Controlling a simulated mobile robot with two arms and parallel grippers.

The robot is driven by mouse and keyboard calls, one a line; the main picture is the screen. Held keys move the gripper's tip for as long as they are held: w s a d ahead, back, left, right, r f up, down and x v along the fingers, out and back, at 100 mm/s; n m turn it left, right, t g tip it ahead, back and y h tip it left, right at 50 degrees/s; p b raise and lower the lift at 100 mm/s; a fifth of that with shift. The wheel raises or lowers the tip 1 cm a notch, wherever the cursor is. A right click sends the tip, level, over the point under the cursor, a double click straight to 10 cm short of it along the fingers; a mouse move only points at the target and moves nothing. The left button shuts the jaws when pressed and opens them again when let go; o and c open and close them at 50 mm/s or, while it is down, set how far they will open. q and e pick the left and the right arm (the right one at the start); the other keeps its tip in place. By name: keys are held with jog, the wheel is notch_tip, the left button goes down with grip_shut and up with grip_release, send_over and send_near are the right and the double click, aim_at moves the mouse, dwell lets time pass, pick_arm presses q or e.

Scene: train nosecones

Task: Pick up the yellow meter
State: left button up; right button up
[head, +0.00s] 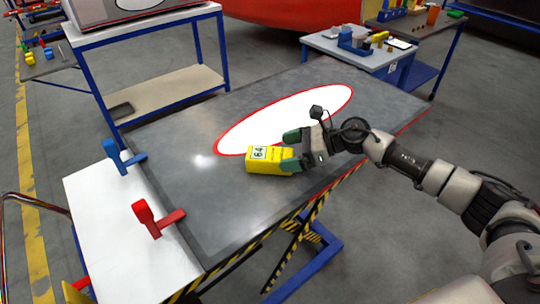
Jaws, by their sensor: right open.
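The yellow meter (267,161) is a small box with a pale display. It lies on the dark grey table (190,185), at the near edge of the white oval with a red rim (285,118). My right gripper (290,150) reaches in from the right and is open. Its green-tipped fingers are at the meter's right end; one tip overlaps the meter's right side, the other is above and behind it. I cannot tell whether they touch it. My left gripper is not in view.
A blue clamp (115,155) and a red clamp (148,217) sit at the table's left edge, by a white board (105,220). A blue-framed shelf (165,95) stands behind left. A small table with tools (350,50) stands at the back right. The table's near left part is clear.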

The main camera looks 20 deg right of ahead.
aim_at(275, 153)
jog(key=shift+p+x, duration=0.3)
jog(key=shift+x, duration=1.25)
jog(key=shift+w, duration=0.1)
jog(key=shift+c, duration=0.4)
jog(key=shift+r, duration=0.1)
jog(key=c, duration=1.2)
